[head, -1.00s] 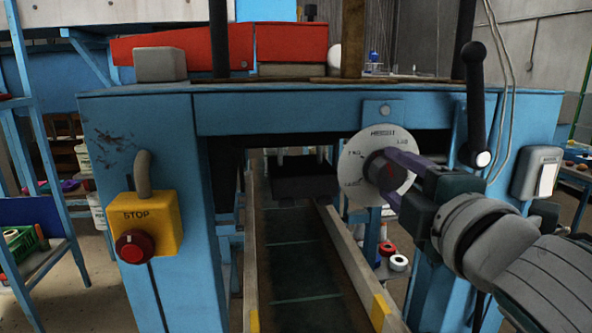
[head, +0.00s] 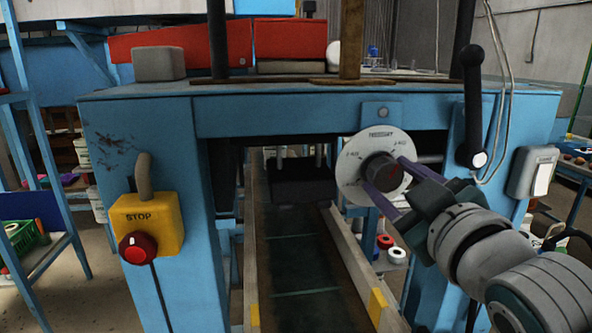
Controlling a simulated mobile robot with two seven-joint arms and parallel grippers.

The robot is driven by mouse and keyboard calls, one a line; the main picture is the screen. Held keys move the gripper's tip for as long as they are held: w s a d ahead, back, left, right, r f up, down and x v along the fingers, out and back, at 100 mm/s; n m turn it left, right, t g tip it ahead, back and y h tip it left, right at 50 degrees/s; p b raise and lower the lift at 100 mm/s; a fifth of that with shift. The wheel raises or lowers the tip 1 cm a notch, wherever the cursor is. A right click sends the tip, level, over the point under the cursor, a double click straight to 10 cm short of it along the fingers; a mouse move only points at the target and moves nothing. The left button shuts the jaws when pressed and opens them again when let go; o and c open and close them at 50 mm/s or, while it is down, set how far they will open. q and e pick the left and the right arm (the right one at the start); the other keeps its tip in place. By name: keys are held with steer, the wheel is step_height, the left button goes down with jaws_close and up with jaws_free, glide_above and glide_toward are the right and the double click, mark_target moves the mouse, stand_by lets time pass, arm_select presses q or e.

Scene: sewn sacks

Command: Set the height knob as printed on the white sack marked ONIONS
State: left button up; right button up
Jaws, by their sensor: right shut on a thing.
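The plate is fixed to the blue machine frame (head: 290,113). My right gripper (head: 387,176) reaches in from the lower right and is shut on the knob, one purple finger above right and one below left. My left gripper is not in view. No white sack marked ONIONS is visible.
A yellow STOP box (head: 146,222) with a red button is on the left post. A black lever (head: 472,105) hangs right of the dial, near my right arm. A grey switch box (head: 533,172) is at the right. A conveyor channel (head: 295,265) runs beneath the frame.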

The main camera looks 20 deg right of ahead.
steer(key=shift+m, duration=1.2)
steer(key=o, duration=1.4)
steer(key=b+v, duration=0.1)
steer(key=v, duration=0.9)
steer(key=shift+b, duration=0.35)
